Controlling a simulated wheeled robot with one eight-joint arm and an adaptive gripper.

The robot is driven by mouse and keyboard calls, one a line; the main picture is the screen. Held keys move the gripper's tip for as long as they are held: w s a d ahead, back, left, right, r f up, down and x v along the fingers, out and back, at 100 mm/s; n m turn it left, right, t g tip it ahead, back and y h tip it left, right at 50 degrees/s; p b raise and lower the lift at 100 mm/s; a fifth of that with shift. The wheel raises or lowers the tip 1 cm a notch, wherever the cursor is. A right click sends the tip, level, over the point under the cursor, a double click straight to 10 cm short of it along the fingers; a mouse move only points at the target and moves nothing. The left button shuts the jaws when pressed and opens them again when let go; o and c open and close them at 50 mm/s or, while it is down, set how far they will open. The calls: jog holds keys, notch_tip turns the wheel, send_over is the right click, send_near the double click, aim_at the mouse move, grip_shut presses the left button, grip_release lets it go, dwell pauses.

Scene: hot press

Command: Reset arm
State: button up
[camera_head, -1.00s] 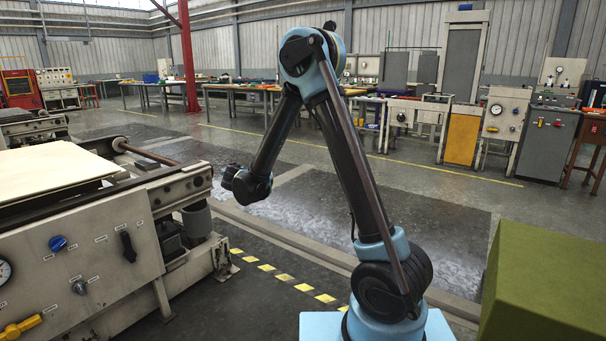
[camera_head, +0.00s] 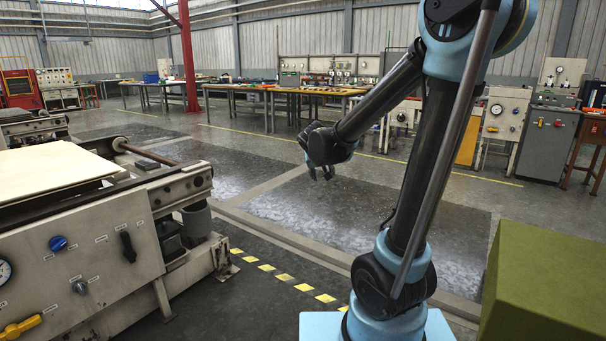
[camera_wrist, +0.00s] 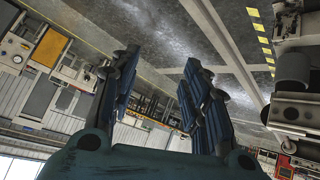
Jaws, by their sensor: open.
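My gripper (camera_head: 322,172) hangs in the air near the middle of the head view, over the open floor and to the right of the press. It also shows in the wrist view (camera_wrist: 160,75), where its two dark fingers stand apart with nothing between them. The hot press (camera_head: 100,240) is at the left in the head view, with a pale board (camera_head: 50,165) on top. The gripper is well clear of the press.
A yellow-and-black floor stripe (camera_head: 285,279) runs beside the press. A green box (camera_head: 550,285) stands at the front right. Workbenches (camera_head: 290,92) and a grey cabinet (camera_head: 543,143) line the back. The floor between is clear.

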jog(key=s+d+f+g, duration=0.2)
jog(key=s+d+f, duration=0.1)
jog(key=s, duration=0.8)
jog(key=s+d+f+g+y, duration=0.1)
jog(key=s+d+f, duration=0.3)
jog(key=s, duration=0.7)
jog(key=s+d+f+g+y, duration=0.1)
jog(key=s+d+f+g, duration=0.2)
jog(key=s, duration=0.8)
jog(key=shift+d+f+g, duration=0.25)
jog(key=shift+d+g, duration=0.25)
jog(key=shift+d, duration=0.45)
jog(key=shift+s, duration=0.1)
